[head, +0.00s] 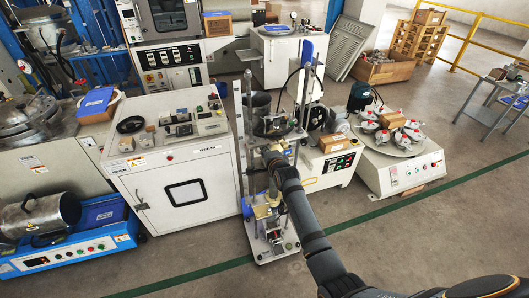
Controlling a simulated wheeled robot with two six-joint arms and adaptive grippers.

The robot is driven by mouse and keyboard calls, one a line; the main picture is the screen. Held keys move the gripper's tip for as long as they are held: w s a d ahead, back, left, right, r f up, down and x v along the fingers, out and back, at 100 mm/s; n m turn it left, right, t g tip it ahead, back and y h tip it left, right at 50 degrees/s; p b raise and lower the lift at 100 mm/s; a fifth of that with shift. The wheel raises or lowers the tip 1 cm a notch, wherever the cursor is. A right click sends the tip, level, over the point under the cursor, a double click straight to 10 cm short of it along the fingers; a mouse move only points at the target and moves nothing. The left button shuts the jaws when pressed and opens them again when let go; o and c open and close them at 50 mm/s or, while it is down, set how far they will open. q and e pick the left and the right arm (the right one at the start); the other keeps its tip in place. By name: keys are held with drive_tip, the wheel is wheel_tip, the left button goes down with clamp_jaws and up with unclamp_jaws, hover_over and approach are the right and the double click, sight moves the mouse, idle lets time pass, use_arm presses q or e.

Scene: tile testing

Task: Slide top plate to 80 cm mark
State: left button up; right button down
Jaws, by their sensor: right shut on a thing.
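A tall test stand with upright posts (246,150) and a light base plate (275,247) stands in the middle of the view. Its top plate (277,134) sits across the posts at about mid-height, below the blue-topped upright. My right arm reaches up from the bottom right, and my right gripper (270,155) is at the stand, just under the top plate. It is shut on the top plate, though the fingers are small and partly hidden by the arm. Scale marks on the stand are too small to read. My left gripper is not in view.
A white cabinet (190,165) stands close on the left of the stand. A low machine (335,160) and a round-table tester (405,170) stand on the right. A green floor line (400,205) crosses in front. The floor at the front right is clear.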

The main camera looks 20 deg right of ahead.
drive_tip(key=shift+r+p, duration=0.45)
drive_tip(key=shift+r, duration=0.55)
drive_tip(key=shift+r+p, duration=0.3)
drive_tip(key=shift+p, duration=0.15)
drive_tip(key=shift+r+p, duration=0.6)
drive_tip(key=c, duration=1.5)
unclamp_jaws()
drive_tip(key=p+v, duration=0.7)
drive_tip(key=p, duration=0.1)
